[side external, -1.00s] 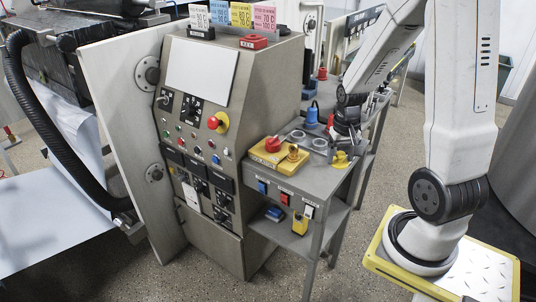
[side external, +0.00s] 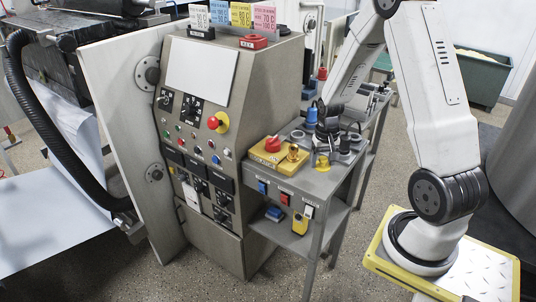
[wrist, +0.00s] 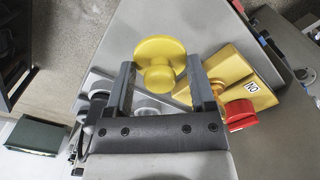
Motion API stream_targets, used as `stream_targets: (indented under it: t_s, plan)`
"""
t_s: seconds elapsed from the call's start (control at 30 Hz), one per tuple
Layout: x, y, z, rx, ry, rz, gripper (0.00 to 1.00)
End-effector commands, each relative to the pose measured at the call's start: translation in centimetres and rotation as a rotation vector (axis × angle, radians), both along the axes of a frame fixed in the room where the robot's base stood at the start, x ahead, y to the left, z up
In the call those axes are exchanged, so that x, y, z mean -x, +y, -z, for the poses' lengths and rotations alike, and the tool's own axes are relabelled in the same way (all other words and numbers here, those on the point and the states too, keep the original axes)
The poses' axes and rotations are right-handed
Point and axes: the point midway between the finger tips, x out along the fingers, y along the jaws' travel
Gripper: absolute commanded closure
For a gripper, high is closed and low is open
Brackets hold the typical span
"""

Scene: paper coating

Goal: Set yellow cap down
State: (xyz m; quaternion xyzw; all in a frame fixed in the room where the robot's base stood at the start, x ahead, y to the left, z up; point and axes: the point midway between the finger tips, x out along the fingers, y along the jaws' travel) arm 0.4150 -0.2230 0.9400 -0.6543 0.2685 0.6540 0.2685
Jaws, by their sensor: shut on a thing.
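The yellow cap (wrist: 158,50) is a round disc with a smaller round knob. In the wrist view it sits at the tips of my gripper (wrist: 160,76), whose two dark fingers are shut on it. In the side view the yellow cap (side external: 322,163) shows below my gripper (side external: 323,150), over the grey side table (side external: 315,181) near its front right edge. I cannot tell whether its underside touches the table top. My wrist hides part of the table behind it.
A yellow box with a red button (side external: 272,146) and a brass-coloured knob (side external: 293,153) stands just left of the cap. A blue bottle-like object (side external: 311,115) stands behind my gripper. The control cabinet (side external: 240,130) rises on the left.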

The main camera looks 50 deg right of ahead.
Motion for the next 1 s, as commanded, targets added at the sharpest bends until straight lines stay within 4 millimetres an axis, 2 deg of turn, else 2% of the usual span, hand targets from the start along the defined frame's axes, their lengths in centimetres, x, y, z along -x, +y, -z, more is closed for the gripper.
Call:
stream_targets:
  t_s: [0.27,0.6,1.0]
  plan:
    - [-0.4,-0.2,0.6,-0.001,0.001,0.0,0.85]
    - [-0.5,-0.2,3.5,-0.001,0.001,0.0,0.85]
    - [-0.5,-0.2,3.8,-0.001,0.001,0.0,0.85]
